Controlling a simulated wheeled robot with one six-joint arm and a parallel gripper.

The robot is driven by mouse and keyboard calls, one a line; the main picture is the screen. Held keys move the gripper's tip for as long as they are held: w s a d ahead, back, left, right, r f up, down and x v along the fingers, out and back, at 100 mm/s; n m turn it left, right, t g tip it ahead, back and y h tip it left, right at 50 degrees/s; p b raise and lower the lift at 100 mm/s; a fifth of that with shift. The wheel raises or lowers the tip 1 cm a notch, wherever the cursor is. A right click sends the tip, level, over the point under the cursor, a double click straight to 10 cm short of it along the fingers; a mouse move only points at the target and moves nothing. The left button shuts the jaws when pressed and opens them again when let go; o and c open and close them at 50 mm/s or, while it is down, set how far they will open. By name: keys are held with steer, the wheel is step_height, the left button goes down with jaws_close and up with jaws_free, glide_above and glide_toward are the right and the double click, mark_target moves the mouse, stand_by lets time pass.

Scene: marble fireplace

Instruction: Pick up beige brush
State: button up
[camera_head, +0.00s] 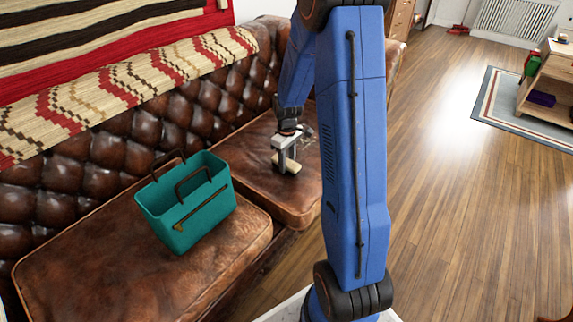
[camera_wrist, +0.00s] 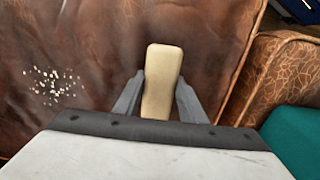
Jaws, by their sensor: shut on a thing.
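The beige brush (camera_wrist: 162,75) shows in the wrist view as a pale rounded block between the two grey fingers. My gripper (camera_wrist: 157,98) is shut on it, one finger on each side. Its lower part is hidden behind the gripper body. In the head view my gripper (camera_head: 288,162) points down at the far brown leather seat cushion, and a small part of the beige brush (camera_head: 294,168) shows at its fingertips, close to the cushion. I cannot tell whether the brush touches the leather.
A teal bag (camera_head: 190,205) with dark handles stands on the near seat cushion (camera_head: 90,265). Small pale crumbs (camera_wrist: 53,86) lie on the leather left of the brush. The tufted sofa back (camera_head: 130,130) rises behind. The wooden floor (camera_head: 440,200) at right is clear.

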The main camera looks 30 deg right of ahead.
mark_target(287, 162)
step_height(287, 162, up, 10)
stand_by(0.5)
steer(key=shift+o, duration=1.2)
steer(key=shift+w, duration=0.1)
steer(key=shift+c, duration=0.5)
